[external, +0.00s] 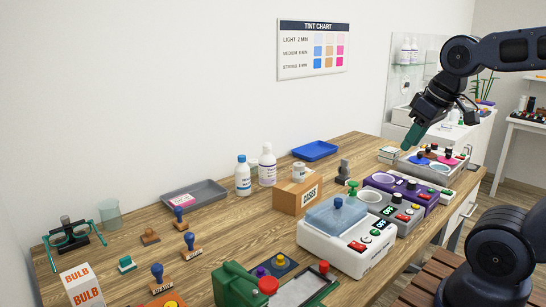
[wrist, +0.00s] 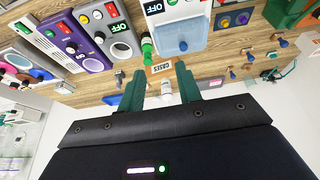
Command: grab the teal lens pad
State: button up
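A grey tray (external: 460,172) at the far right end of the bench holds several coloured pads with dark knobs. A light teal pad (external: 440,168) lies at its near side, by a blue pad (external: 421,160) and a pink pad (external: 449,160). My gripper (external: 408,148) is above the tray's left end, apart from the pads. In the wrist view its green fingers (wrist: 160,88) stand apart with nothing gripped.
A purple device (external: 408,188) and a white device with a blue lid (external: 338,217) stand nearer along the bench. A cardboard box (external: 297,196), bottles (external: 267,165) and a blue tray (external: 315,150) stand farther left.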

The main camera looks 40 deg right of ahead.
jog(key=o, duration=0.4)
jog(key=shift+w+r, duration=0.1)
